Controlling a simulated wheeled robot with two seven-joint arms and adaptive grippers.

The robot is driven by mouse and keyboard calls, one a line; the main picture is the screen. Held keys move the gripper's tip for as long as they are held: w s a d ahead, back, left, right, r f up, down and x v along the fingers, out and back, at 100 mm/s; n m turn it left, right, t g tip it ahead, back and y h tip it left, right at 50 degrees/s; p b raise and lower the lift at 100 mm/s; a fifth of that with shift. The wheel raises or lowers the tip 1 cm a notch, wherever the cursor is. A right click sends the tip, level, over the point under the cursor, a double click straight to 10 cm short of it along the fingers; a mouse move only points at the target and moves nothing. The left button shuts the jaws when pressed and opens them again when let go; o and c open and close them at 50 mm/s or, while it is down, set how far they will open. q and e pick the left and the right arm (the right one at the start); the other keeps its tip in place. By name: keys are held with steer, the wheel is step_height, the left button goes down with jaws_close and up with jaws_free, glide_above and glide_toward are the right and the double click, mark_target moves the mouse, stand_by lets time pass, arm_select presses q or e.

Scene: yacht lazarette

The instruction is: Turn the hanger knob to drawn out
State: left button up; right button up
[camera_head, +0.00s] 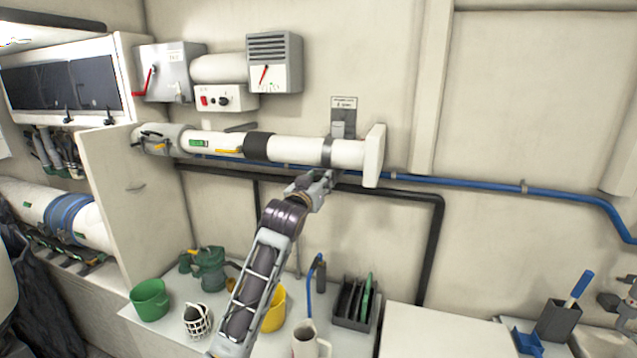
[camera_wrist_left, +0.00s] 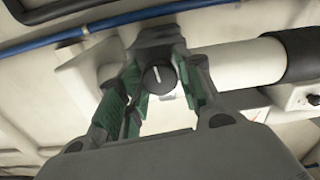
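The hanger knob (camera_wrist_left: 158,79) is a small dark round knob with a white pointer line. In the left wrist view its line points nearly straight up in the picture. My left gripper (camera_wrist_left: 160,86) has its green-padded fingers apart, one on each side of the knob. I cannot tell whether they touch it. In the head view the left gripper (camera_head: 322,178) is just below the white tube (camera_head: 290,150), near its grey clamp (camera_head: 327,152). The knob is hidden there. My right gripper is not in view.
A blue pipe (camera_head: 460,183) runs along the wall behind. A square white end plate (camera_head: 374,156) closes the tube's right end.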

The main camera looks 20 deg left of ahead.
arm_select(q)
steer(key=c, duration=0.5)
steer(key=shift+o, duration=0.2)
steer(key=shift+m+p, duration=0.55)
steer(key=shift+m, duration=0.05)
steer(key=o, duration=1)
steer(key=shift+s, duration=0.15)
steer(key=shift+s+a, duration=0.2)
steer(key=shift+s, duration=5.65)
steer(key=shift+f, duration=0.1)
